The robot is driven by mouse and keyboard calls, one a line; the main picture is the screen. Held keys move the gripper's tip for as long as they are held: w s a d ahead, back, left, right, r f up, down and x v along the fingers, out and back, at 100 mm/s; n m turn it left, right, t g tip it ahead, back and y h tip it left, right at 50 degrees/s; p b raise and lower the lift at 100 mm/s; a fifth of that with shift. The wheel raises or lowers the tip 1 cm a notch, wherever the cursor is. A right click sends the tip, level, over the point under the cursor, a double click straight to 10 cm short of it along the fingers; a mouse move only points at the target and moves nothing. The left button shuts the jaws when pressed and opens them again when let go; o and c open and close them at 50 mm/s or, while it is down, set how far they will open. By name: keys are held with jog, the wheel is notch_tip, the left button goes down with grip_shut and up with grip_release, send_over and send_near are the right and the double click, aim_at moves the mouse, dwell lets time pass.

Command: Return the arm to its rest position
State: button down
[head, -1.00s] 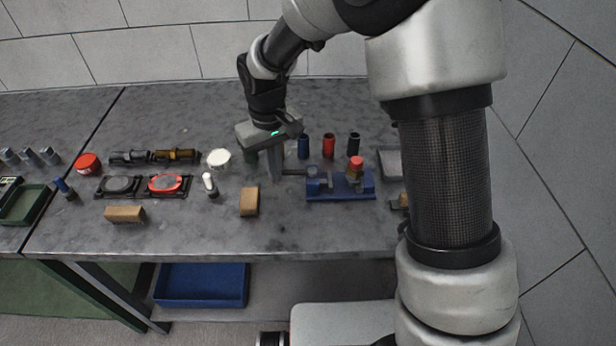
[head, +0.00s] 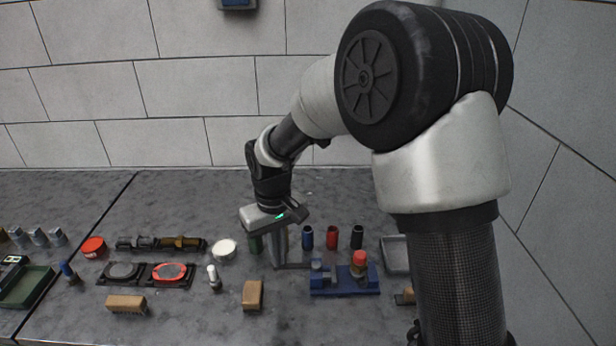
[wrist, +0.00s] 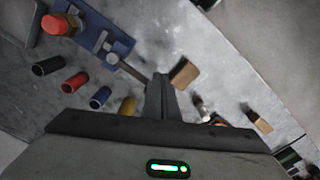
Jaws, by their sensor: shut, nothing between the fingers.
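My gripper (head: 279,262) points down over the middle of the workbench (head: 190,205), just left of a blue vise-like fixture (head: 343,280) with a red-topped part. The fingers are together, with nothing seen between them. In the wrist view the shut fingers (wrist: 162,98) show between the blue fixture (wrist: 95,28) and a tan block (wrist: 184,73). My arm is bent, its upper links raised at the right of the head view. I cannot tell how far the fingertips are above the bench.
Blue, red and black cylinders (head: 331,237) stand behind the fixture. A white disc (head: 224,250), a white-topped part (head: 213,277) and a tan block (head: 253,295) lie left of my gripper. A grey tray (head: 394,254) is at right. The tiled wall (head: 200,90) stands behind.

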jog(key=s+d+r+m+t+p, duration=0.1)
jog(key=s+d+r+m+t, duration=0.15)
jog(key=d+r, duration=0.65)
jog(key=s+d+r+m+t+p, duration=0.1)
jog(key=s+d+r, duration=0.4)
jog(key=s+r, duration=0.2)
jog(key=s+d+r+m+t+p, duration=0.2)
jog(key=s+d+r, duration=0.4)
jog(key=s, duration=0.3)
jog(key=shift+s+r, duration=0.2)
jog(key=shift+r, duration=0.5)
